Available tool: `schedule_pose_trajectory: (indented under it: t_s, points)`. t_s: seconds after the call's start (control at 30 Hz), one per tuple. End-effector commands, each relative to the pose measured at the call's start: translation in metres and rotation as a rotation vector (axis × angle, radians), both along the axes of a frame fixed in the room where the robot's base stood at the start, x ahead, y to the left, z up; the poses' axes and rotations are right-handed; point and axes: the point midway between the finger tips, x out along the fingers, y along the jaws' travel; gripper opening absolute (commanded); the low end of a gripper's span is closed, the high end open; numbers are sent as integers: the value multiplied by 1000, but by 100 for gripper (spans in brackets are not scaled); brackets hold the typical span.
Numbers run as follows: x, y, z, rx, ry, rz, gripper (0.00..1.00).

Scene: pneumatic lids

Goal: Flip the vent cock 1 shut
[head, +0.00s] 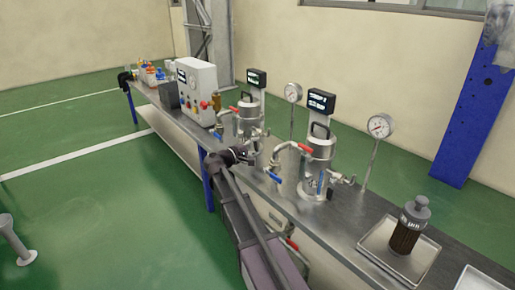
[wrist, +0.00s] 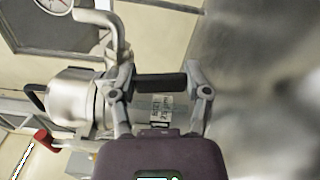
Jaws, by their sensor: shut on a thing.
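My gripper (head: 245,153) is at the front of the farther steel vessel (head: 248,120) in the head view. In the wrist view my gripper (wrist: 161,90) has its two fingers at the ends of a short dark bar (wrist: 160,81), apparently the handle of vent cock 1, and is shut on it. A white label (wrist: 161,107) shows just below the bar; its print is too blurred to read. The vessel body (wrist: 72,100) lies to the left, with a bent steel pipe (wrist: 116,32) above. The cock's body is mostly hidden, and its valve position cannot be told.
A nearer vessel (head: 318,165) with red (head: 305,148) and blue (head: 275,178) handles stands to the right. Pressure gauges (head: 381,125) rise behind. A control box (head: 197,90) stands left; a tray (head: 377,240) with a dark bottle (head: 407,232) is at right.

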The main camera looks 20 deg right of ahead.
Motion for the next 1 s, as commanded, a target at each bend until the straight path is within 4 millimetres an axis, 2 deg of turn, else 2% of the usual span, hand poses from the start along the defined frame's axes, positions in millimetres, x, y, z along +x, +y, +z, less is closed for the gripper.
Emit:
schedule_pose_trajectory:
  t_s: [0.33, 0.87, 0.9, 1.0]
  points:
    - [9, 1, -1, 67, -185, -1, 14]
    - [11, 2, -1, 81, -223, 0, 14]
    - [11, 2, -2, 81, -223, 0, 65]
    - [10, 3, -2, 81, -223, 0, 94]
